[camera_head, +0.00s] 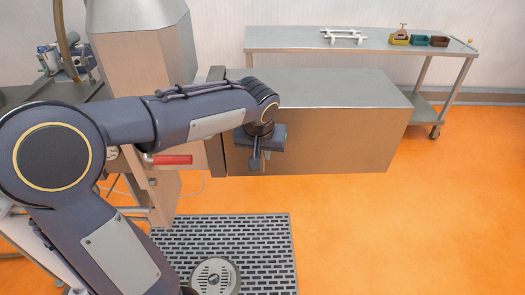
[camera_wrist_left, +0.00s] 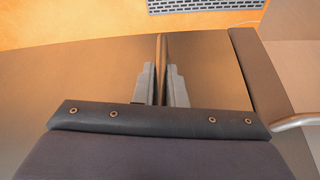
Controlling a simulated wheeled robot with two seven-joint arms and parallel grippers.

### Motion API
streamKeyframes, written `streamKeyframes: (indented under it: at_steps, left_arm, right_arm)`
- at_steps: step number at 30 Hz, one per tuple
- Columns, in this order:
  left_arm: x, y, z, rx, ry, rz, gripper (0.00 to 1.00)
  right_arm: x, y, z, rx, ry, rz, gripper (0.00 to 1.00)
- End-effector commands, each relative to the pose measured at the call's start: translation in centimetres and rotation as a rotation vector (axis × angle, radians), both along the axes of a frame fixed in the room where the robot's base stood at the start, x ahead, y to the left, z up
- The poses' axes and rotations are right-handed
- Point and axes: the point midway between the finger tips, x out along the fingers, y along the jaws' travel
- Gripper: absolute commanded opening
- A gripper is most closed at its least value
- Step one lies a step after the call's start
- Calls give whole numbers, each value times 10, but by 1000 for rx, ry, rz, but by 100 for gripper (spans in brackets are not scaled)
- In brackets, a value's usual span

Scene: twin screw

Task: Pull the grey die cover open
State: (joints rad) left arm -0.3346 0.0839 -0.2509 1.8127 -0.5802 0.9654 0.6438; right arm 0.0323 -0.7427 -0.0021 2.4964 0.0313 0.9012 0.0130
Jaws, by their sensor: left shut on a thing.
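The grey die cover (camera_head: 340,130) is a long metal box that reaches right from the machine in the head view. Its left end sits close against a metal end block (camera_head: 214,150). My left gripper (camera_head: 256,163) is at the front face of the cover, near its left end. The wrist view shows the two fingers (camera_wrist_left: 160,90) shut on a thin upright handle bar (camera_wrist_left: 161,48) that stands out from the cover's flat face (camera_wrist_left: 95,75). My forearm hides part of the cover's left end. My right gripper is in neither view.
A red-gripped lever (camera_head: 172,160) sticks out left of the cover, under my forearm. A slotted floor mat (camera_head: 265,235) lies in front. A steel table (camera_head: 285,40) with small trays stands behind. The orange floor to the right is clear.

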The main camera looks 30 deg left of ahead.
Motion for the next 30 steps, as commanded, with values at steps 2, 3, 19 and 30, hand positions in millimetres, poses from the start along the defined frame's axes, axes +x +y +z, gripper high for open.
streamKeyframes:
  at_steps: [2,3,19,30]
  left_arm:
    - [0,0,0,0,0,0,0]
    - [0,0,0,0,0,0,0]
    - [49,-81,1,0,-1,-11,0]
    - [110,-183,3,0,0,-5,0]
  right_arm:
    - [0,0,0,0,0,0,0]
    - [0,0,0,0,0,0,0]
    - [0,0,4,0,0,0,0]
    - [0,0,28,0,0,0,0]
